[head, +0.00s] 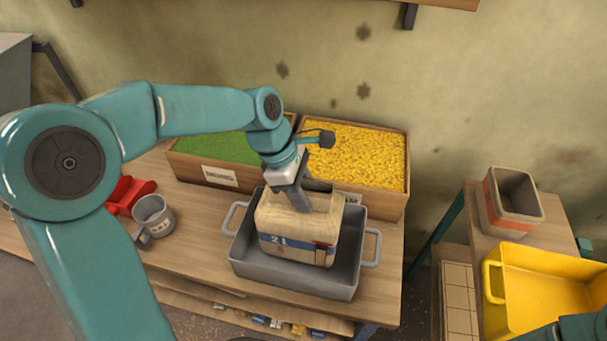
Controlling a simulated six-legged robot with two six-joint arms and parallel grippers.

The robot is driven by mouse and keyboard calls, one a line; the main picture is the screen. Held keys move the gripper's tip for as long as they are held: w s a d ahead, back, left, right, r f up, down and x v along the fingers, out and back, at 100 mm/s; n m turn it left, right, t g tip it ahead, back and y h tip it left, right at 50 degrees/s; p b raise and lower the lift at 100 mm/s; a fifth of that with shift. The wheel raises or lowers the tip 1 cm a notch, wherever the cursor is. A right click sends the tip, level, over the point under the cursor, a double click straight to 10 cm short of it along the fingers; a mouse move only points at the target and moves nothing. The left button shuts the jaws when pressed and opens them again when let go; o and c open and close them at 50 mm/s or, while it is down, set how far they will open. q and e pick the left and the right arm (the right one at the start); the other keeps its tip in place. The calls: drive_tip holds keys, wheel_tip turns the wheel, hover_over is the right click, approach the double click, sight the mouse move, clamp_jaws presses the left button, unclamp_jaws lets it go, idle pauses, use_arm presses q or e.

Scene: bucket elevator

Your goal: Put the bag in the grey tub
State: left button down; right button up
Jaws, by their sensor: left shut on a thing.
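The bag (300,234) is cream-coloured with a blue band and a printed number. It sits upright inside the grey tub (303,281), between its walls; I cannot tell whether it rests on the tub's floor. The tub stands on the wooden table and has a handle at each end. My left gripper (301,203) points down and is shut on the top of the bag. The fingertips are partly hidden by the bag. My right gripper is not in view; only a bit of teal arm shows at the lower right corner.
Behind the tub stand a wooden bin of green material (222,147) and one of yellow pieces (361,156). A grey mug (154,216) and a red object (128,194) are at left. A yellow tub (546,282) and a grey-and-orange container (511,204) are at right.

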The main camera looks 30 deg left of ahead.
use_arm(q)
wheel_tip(320, 180, down, 4)
drive_tip(key=shift+f, duration=0.2)
idle(0.3)
drive_tip(key=c, duration=1.1)
unclamp_jaws()
drive_tip(key=shift+f, duration=0.25)
drive_tip(key=o, duration=0.4)
drive_tip(key=shift+o, duration=0.2)
drive_tip(key=shift+r, duration=0.1)
